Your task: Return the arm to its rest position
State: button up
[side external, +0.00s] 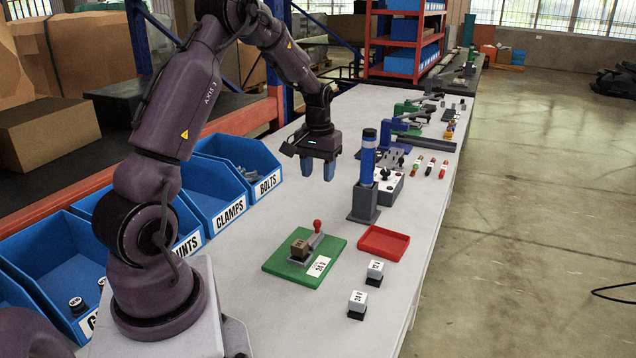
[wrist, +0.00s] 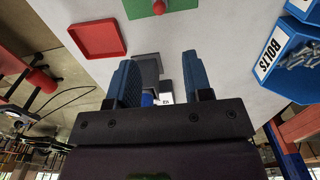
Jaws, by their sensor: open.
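My gripper (side external: 318,170) hangs above the white table with its two blue fingers apart and nothing between them. It is left of the light tower (side external: 367,155) and clear of it in the side view. The tower stands upright on a dark grey base (side external: 363,205). It has blue sections with a pale ring between them and a dark top. In the wrist view my open gripper (wrist: 160,75) shows at the centre. The tower's grey base and part of its blue section (wrist: 147,100) show between and beyond the fingers, partly hidden by the gripper body.
A green board (side external: 335,244) with a red-knobbed clamp, an empty red tray (side external: 384,243) and two white-topped blocks (side external: 357,302) lie nearer the camera. A grey control box (side external: 391,187) stands behind the tower. Blue bins (side external: 265,160) line the left edge. Clamps and small parts lie farther back.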

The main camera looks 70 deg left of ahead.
dwell(0.3)
jog(key=s+d+r+m+t, duration=0.2)
jog(key=s+d+r+m, duration=0.1)
jog(key=d, duration=0.6)
jog(key=s+d+r+m+t, duration=0.1)
jog(key=s+d+r+m, duration=0.2)
jog(key=s+d+r, duration=0.3)
jog(key=s+d+r+m+t, duration=0.2)
jog(key=d+r, duration=0.6)
jog(key=d, duration=0.5)
jog(key=s+m, duration=0.1)
jog(key=s, duration=0.1)
jog(key=shift+s+d+t, duration=0.2)
jog(key=shift+s+t, duration=0.1)
jog(key=shift+s, duration=0.1)
